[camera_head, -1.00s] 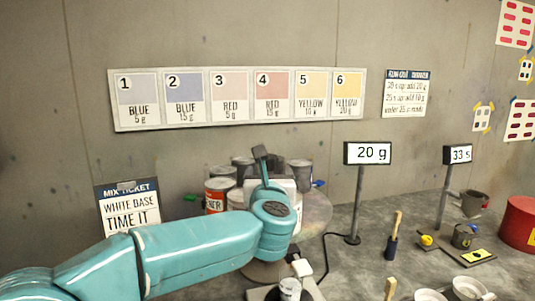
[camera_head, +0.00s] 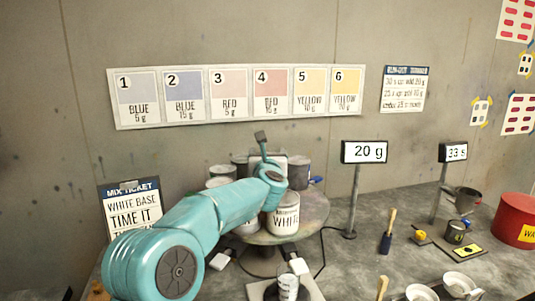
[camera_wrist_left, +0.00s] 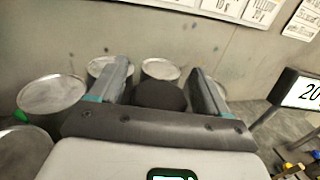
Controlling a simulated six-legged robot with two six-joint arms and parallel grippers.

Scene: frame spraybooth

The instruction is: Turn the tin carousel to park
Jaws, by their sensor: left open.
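The tin carousel (camera_head: 318,222) is a round, paint-stained turntable on a stand at the back of the bench. A tin marked WHITE (camera_head: 284,217) stands at its front. Several grey-lidded tins stand behind and to the left, partly hidden by my left arm. My left gripper (camera_wrist_left: 159,68) is over the carousel, its two fingers apart. In the left wrist view a dark rounded shape (camera_wrist_left: 160,95) lies between the fingers; I cannot tell whether they touch it. Tin lids (camera_wrist_left: 52,94) show around the gripper. In the head view the fingertips are hidden. My right gripper is out of view.
A display reading 20 g (camera_head: 364,152) stands right of the carousel, with a cable nearby. A mix ticket (camera_head: 131,212) stands at left. A small cup (camera_head: 288,285) sits in front. Brushes, bowls and a red drum (camera_head: 517,215) occupy the right side.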

